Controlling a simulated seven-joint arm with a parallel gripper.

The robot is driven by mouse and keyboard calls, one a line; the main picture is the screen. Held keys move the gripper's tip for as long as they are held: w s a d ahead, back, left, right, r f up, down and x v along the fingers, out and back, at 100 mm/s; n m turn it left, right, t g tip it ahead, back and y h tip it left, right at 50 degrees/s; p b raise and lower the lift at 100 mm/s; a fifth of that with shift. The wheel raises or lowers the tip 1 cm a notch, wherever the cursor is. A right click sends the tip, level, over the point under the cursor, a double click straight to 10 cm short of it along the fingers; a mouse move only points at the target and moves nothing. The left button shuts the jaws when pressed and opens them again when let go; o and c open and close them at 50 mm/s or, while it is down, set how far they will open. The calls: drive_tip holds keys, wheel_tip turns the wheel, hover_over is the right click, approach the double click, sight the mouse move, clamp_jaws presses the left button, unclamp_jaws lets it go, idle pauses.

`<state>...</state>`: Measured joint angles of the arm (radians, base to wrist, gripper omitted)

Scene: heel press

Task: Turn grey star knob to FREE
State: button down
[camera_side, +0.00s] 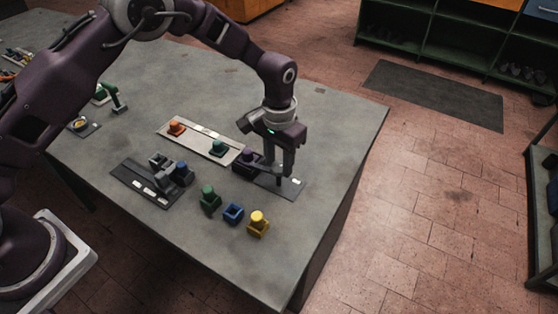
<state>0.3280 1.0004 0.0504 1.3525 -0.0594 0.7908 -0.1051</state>
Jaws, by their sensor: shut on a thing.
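My gripper (280,180) points straight down over a dark grey plate (290,190) near the table's right side. Its fingers are shut on a small grey thing at the plate, which I take to be the grey star knob. The fingers hide most of the knob, so its shape and the way it points cannot be made out. Small white labels (297,181) show on the plate just right of the fingers. Their lettering is too small to read.
A light board with an orange knob (176,128) and a teal knob (218,147) lies left of my gripper. A dark fixture (146,184) stands further left. Green (209,199), blue (233,213) and yellow (258,223) blocks stand in front. The right table edge is close.

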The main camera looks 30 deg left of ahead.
drive_tip(key=n, duration=0.3)
drive_tip(key=shift+n, duration=0.4)
drive_tip(key=n, duration=0.4)
drive_tip(key=shift+n, duration=0.3)
drive_tip(key=n, duration=0.3)
drive_tip(key=shift+n, duration=2.4)
drive_tip(key=c, duration=0.9)
unclamp_jaws()
